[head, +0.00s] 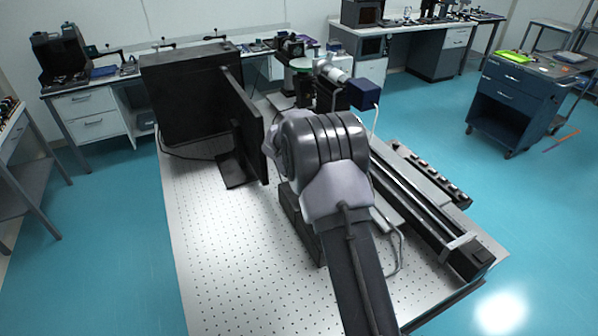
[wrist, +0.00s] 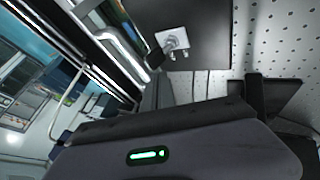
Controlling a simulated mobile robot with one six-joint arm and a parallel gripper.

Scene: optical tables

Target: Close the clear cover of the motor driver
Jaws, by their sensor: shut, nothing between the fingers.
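A dark box (head: 298,222), probably the motor driver, stands on the perforated table beneath my arm, which hides much of it. In the wrist view a dark flat face (wrist: 212,28) with a small pale metal plate and fittings (wrist: 173,42) shows near the top. I cannot tell whether this is the same box. I cannot make out the clear cover in either view. My gripper (wrist: 155,58) is shut and empty, its dark tip close to the pale plate in the picture; contact cannot be told. In the head view my arm hides the gripper.
A monitor (head: 247,125) and a large black case (head: 187,92) stand left of my arm. A long linear rail (head: 425,205) runs along the right side of the table (head: 205,255). The table's front left is clear.

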